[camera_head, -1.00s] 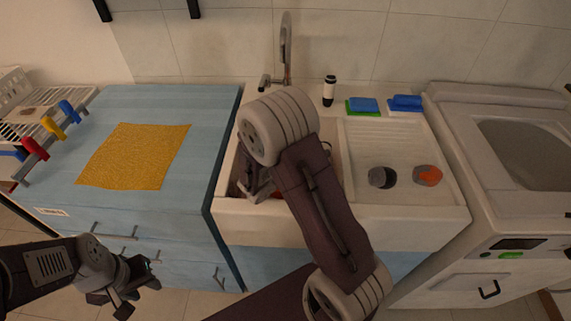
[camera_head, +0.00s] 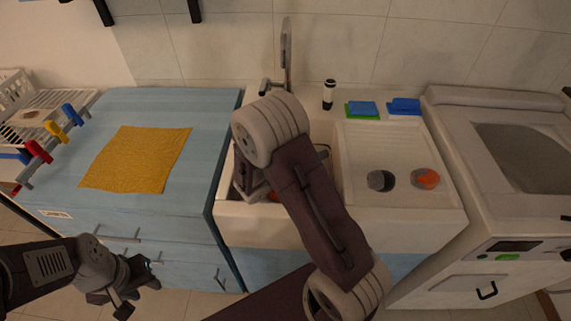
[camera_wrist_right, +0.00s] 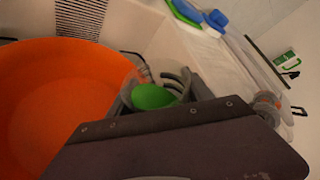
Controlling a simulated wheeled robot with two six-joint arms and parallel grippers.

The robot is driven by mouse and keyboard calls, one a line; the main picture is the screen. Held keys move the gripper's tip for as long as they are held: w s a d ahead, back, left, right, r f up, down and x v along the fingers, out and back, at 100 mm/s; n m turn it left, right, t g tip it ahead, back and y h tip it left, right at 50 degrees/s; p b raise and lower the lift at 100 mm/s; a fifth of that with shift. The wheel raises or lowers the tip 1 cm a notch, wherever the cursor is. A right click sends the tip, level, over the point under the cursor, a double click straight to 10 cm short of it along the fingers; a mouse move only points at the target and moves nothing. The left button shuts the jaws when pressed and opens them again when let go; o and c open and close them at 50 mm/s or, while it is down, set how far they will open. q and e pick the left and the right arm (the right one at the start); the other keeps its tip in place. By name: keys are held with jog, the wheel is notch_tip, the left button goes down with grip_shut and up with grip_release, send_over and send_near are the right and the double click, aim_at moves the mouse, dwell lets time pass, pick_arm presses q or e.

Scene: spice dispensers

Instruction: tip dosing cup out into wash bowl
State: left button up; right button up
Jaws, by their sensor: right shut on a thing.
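The wash bowl is the large orange bowl (camera_wrist_right: 45,100) on the left of the right wrist view. In the head view only a sliver of orange (camera_head: 272,197) shows in the sink basin, beside my right arm. My right gripper (camera_wrist_right: 160,92) is shut on the dosing cup (camera_wrist_right: 153,96), which shows green between the fingers at the bowl's right rim. The cup's tilt and contents are unclear. In the head view my right gripper (camera_head: 252,187) is low in the basin and its cup is hidden. My left gripper (camera_head: 138,290) is open and empty before the blue cabinet.
A grey-and-black jar (camera_head: 381,180) and an orange-topped jar (camera_head: 425,179) stand on the drainboard. The tap (camera_head: 287,55) rises behind the basin. A black-and-white bottle (camera_head: 328,95) and sponges (camera_head: 362,109) line the back ledge. A yellow cloth (camera_head: 135,158) lies on the blue counter.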

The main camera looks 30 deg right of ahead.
jog(key=shift+r+n+g+h+p, duration=0.5)
jog(key=shift+r+n+p, duration=0.15)
jog(key=shift+n, duration=0.25)
dwell(0.8)
jog(key=shift+w+a+r+n+g+h, duration=0.1)
jog(key=shift+r+n+g+h, duration=0.3)
jog(key=shift+n, duration=0.6)
dwell(1.1)
jog(key=shift+w+r+p, duration=0.15)
jog(key=shift+r+p, duration=0.05)
jog(key=shift+p, duration=0.2)
jog(key=shift+w+a+r+n+h+p, duration=0.35)
jog(key=shift+w+n+p, duration=0.3)
jog(key=shift+p, duration=0.55)
jog(key=shift+w+a+r+n+h+p, duration=0.1)
jog(key=shift+r+n+h+p, duration=0.2)
jog(key=shift+r+n+p, duration=0.5)
jog(key=shift+w+a+r+n+h+p, duration=0.1)
jog(key=shift+r+h+p, duration=0.25)
jog(key=shift+p, duration=0.8)
